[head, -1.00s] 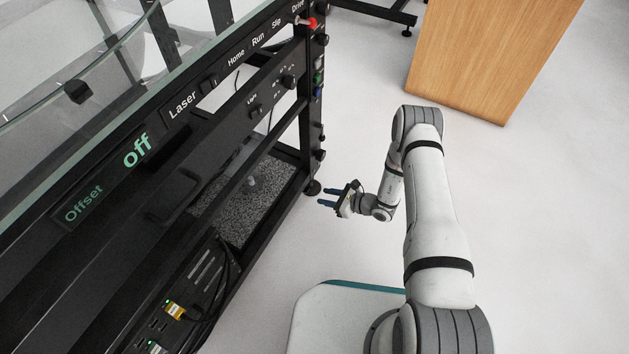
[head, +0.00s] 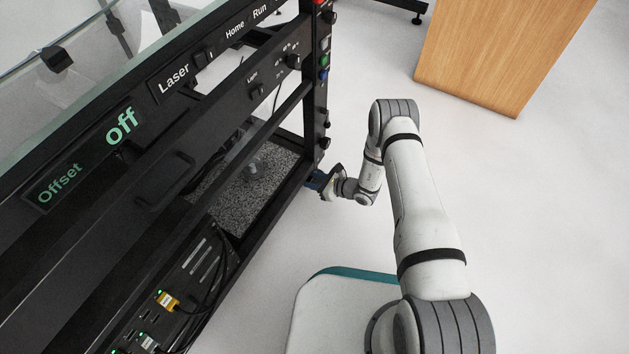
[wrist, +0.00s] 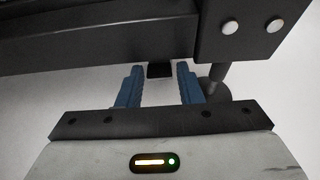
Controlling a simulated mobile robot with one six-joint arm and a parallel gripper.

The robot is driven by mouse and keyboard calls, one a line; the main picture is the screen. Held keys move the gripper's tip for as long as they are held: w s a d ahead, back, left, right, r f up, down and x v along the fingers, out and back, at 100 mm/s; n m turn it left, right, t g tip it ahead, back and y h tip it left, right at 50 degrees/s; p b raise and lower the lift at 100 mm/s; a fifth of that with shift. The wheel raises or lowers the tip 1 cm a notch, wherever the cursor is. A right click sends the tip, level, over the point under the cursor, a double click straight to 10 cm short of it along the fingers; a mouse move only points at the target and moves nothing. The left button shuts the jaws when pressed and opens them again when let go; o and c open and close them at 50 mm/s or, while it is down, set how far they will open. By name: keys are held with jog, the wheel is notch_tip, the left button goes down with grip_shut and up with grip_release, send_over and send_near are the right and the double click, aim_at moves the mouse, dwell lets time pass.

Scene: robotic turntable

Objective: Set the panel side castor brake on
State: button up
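My gripper (head: 317,181) is at the lower corner of the black turntable frame (head: 284,190), low above the floor, and covers the castor there in the head view. In the wrist view its two blue fingers (wrist: 160,88) are apart. A small black block (wrist: 160,71) shows between the fingertips under the frame beam; it may be the brake lever, and I cannot tell whether the fingers touch it. A dark rounded part (wrist: 213,88), likely the castor, is partly hidden behind the right finger. The brake's setting cannot be read.
The black frame beam (wrist: 100,40) and a bolted corner plate (wrist: 245,28) lie just above and beyond the fingers. A control panel with a "Laser" label (head: 175,77) is above. A wooden cabinet (head: 500,55) stands at the back right. The pale floor (head: 540,220) is clear on the right.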

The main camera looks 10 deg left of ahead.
jog(key=shift+c, duration=0.4)
jog(key=c, duration=0.6)
jog(key=f+y, duration=0.1)
jog(key=f+t+y, duration=0.1)
jog(key=shift+s+d+y, duration=0.1)
jog(key=shift+d+y, duration=0.1)
jog(key=shift+y, duration=0.2)
jog(key=shift+a+f+t+y, duration=0.1)
jog(key=shift+f+t+y, duration=0.3)
jog(key=shift+f+y, duration=0.55)
jog(key=shift+r+y, duration=0.25)
jog(key=o, duration=0.7)
jog(key=p+v, duration=0.2)
jog(key=v, duration=0.5)
jog(key=shift+d, duration=0.4)
